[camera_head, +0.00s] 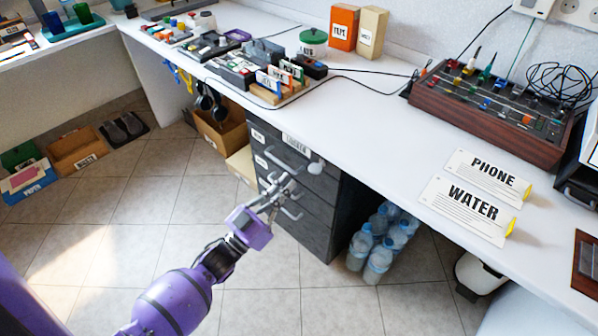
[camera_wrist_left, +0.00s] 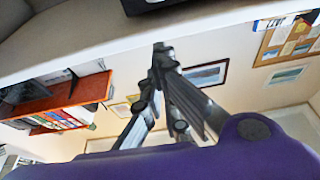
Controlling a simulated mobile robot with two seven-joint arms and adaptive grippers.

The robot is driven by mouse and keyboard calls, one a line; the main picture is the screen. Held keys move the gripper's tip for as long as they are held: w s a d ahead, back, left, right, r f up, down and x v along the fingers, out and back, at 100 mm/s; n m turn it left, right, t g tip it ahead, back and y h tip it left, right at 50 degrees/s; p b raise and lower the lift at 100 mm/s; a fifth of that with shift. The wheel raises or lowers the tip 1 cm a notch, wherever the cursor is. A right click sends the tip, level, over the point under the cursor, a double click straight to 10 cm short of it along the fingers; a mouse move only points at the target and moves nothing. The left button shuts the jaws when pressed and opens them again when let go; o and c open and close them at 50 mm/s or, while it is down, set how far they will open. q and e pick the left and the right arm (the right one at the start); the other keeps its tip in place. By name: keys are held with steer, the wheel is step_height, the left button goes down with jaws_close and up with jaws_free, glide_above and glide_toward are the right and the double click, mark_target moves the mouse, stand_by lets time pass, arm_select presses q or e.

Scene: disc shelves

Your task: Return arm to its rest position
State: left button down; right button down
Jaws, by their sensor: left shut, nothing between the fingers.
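My left arm is purple and reaches in from the lower left in the head view. My left gripper (camera_head: 284,184) is shut and empty, in front of the dark drawer cabinet (camera_head: 318,232) under the desk. It overlaps the drawer fronts in the picture; I cannot tell whether it touches them. In the left wrist view the left gripper's fingers (camera_wrist_left: 158,50) meet at their tips with nothing between them. My right gripper is in neither view.
The white desk (camera_head: 380,130) runs above the cabinet. Water bottles (camera_head: 378,250) stand on the floor to the cabinet's right, and a cardboard box (camera_head: 222,130) stands to its left. The tiled floor (camera_head: 120,200) at left is mostly clear.

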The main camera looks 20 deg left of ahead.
arm_select(q)
steer(key=shift+s+a, duration=0.1)
steer(key=shift+s, duration=0.05)
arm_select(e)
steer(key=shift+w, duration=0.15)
